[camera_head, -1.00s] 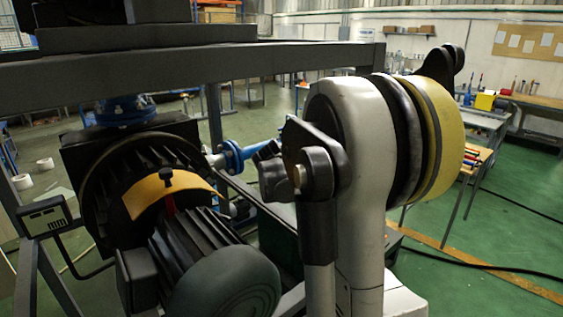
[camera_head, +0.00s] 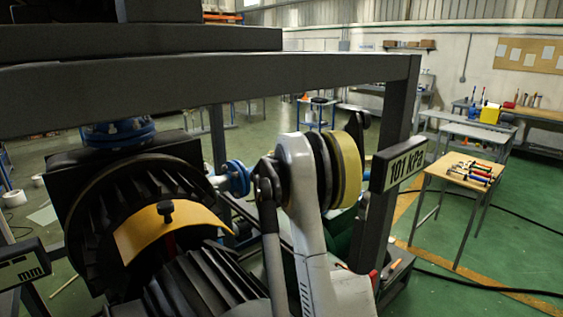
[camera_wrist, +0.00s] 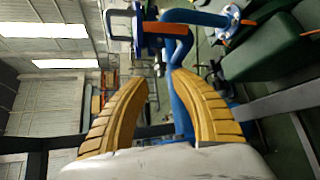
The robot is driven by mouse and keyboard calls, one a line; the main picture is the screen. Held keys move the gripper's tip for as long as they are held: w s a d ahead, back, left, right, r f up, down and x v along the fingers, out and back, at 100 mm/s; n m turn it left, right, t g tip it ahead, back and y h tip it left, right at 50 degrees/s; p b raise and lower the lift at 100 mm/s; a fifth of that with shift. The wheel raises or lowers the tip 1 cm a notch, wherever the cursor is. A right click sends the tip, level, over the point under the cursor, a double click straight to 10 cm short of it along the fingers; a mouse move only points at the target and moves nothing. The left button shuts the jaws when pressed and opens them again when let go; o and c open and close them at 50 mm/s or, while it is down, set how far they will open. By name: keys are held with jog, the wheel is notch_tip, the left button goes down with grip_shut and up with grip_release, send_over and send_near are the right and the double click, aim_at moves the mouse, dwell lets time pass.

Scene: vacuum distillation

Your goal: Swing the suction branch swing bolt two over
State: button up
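My gripper (camera_wrist: 161,78) shows in the wrist view as two yellow ribbed fingers. They are apart with nothing between them. Beyond the fingertips is blue pipework (camera_wrist: 183,45), with a blue flange (camera_wrist: 232,17) at upper right carrying an orange-tipped rod. In the head view a blue flanged pipe branch (camera_head: 238,178) stands just left of my white arm link. I cannot pick out swing bolt two for certain in either view. My gripper is hidden behind my arm in the head view.
A dark frame beam (camera_head: 200,88) crosses above my arm. A pump with a yellow guard (camera_head: 170,228) stands at left. A 101 kPa display (camera_head: 397,165) hangs on the right post.

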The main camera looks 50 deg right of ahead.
jog(key=x, duration=0.6)
jog(key=shift+w+d+f+b, duration=0.1)
jog(key=shift+w+d+b, duration=0.1)
jog(key=shift+b, duration=0.15)
grip_shut()
